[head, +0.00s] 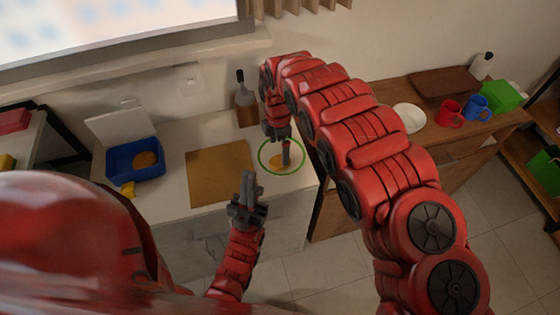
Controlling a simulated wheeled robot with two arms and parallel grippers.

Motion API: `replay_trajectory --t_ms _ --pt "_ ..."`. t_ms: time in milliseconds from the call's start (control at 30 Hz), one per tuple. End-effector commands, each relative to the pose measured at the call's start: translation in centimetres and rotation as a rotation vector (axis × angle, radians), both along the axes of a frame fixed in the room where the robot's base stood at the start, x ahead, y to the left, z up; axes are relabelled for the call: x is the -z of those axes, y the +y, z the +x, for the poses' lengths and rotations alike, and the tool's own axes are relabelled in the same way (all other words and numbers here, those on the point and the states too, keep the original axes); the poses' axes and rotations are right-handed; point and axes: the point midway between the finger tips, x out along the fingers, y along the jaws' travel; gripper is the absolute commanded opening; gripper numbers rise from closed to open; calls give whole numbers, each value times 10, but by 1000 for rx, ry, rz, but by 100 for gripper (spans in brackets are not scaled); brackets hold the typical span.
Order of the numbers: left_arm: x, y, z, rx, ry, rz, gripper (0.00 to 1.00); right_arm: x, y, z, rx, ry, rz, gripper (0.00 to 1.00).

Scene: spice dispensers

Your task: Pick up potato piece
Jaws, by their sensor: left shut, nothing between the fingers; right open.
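A tan piece, likely the potato piece (277,163), lies on a white plate with a green rim (298,165) on the white counter. My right gripper (286,157) reaches down over the plate, close beside the piece. Its fingers look narrow from here, and I cannot tell whether they touch the piece. My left gripper (249,180) is shut and empty, pointing up in front of the counter, between the brown board and the plate.
A brown board (220,173) lies left of the plate. A blue open box (122,175) holds a round brown item; a yellow object (128,190) lies beside it. A dark-topped bottle (244,100) stands behind. Mugs (449,113) stand on the right cabinet.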

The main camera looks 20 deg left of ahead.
Motion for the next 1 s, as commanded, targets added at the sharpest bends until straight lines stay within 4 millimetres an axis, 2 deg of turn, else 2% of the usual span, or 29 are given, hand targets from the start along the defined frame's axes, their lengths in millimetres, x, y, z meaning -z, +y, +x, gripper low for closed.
replay_trajectory --t_ms 167,333,500,800,1000 --pt "-10 0 0 0 0 0 0 8 0 -3 -1 5 -2 96" --pt "-26 0 0 0 0 0 0 27 0 -6 0 7 -2 96" --pt "-32 0 0 0 0 0 0 47 1 -5 0 5 1 96" --pt "-31 0 0 0 0 0 0 52 1 -3 1 -1 1 96" --pt "-31 0 0 0 0 0 0 52 1 -3 1 1 1 60"
